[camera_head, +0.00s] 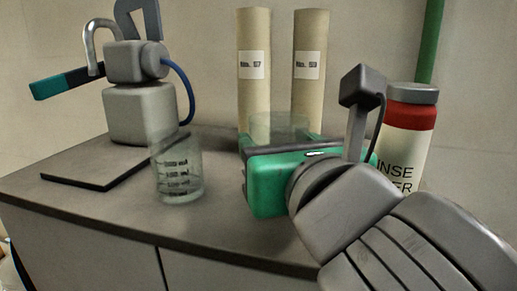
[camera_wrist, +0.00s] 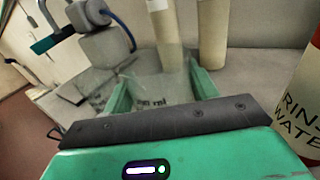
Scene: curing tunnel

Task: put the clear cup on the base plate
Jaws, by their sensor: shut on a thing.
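My gripper (camera_head: 275,138) is shut on a clear cup (camera_head: 280,124), which shows faintly above the green gripper body. In the wrist view the clear cup (camera_wrist: 165,90) sits between the green fingers, with faint print near its lower part. A second clear vessel, a beaker with dark ml marks (camera_head: 178,172), stands on the counter left of my gripper. The flat base plate (camera_head: 88,172) with a dark edge lies at the left, in front of a grey device, apart from the held cup. The cup's underside is hidden.
The grey device (camera_head: 140,112) has a curved spout, a blue hose and a green-tipped arm reaching left. Two tan tubes (camera_head: 254,68) stand behind my gripper. A rinse water bottle (camera_head: 412,125) with a red band stands at right. The counter's front edge is near the beaker.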

